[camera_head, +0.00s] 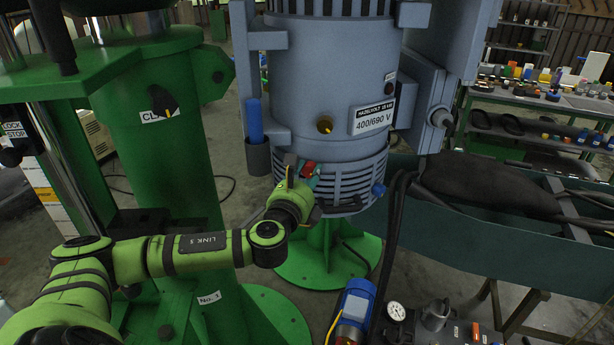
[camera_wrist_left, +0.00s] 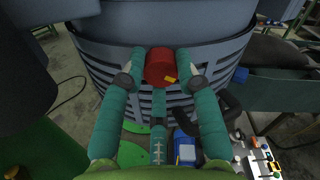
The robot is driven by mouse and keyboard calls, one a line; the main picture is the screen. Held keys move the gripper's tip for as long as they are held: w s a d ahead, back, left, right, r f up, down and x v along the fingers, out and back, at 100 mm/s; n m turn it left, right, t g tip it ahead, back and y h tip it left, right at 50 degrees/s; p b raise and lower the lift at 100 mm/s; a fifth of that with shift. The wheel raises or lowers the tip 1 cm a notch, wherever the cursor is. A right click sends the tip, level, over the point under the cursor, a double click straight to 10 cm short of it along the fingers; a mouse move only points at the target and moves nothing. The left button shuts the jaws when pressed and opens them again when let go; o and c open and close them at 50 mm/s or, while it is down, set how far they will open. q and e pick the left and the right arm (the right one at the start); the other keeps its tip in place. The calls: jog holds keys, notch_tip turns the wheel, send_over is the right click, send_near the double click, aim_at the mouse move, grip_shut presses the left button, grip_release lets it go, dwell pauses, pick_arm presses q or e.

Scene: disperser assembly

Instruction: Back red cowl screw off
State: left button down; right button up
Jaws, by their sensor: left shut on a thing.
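The red cowl screw (camera_wrist_left: 159,66) sits at the upper rim of the slatted grey cowl (camera_wrist_left: 228,56). In the head view the red screw (camera_head: 308,169) shows only in part beside my left gripper (camera_head: 312,176). In the left wrist view my left gripper (camera_wrist_left: 160,68) has its teal fingers on either side of the red screw, shut on it. A small yellow mark shows on the screw's lower right. A blue screw (camera_head: 378,189) sits at the cowl's right side. My right gripper is not in view.
The cowl belongs to a large grey motor (camera_head: 330,90) beside a green column (camera_head: 165,170). Black hoses (camera_head: 395,225) hang to the right of the cowl. A blue cylindrical device (camera_head: 353,308) stands below. A shelf (camera_head: 560,105) with many small items is at the back right.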

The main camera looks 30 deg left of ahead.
pick_arm(q)
jog(key=n+b, duration=0.3)
jog(key=n, duration=0.2)
jog(key=shift+r, duration=0.15)
jog(key=n+b, duration=0.2)
jog(key=n, duration=0.3)
jog(key=shift+n, duration=0.4)
jog(key=n+b, duration=0.1)
jog(key=n, duration=0.8)
jog(key=shift+n, duration=0.3)
jog(key=c, duration=1.1)
grip_release()
jog(key=shift+c, duration=0.2)
jog(key=shift+o, duration=1.1)
jog(key=shift+a, duration=0.2)
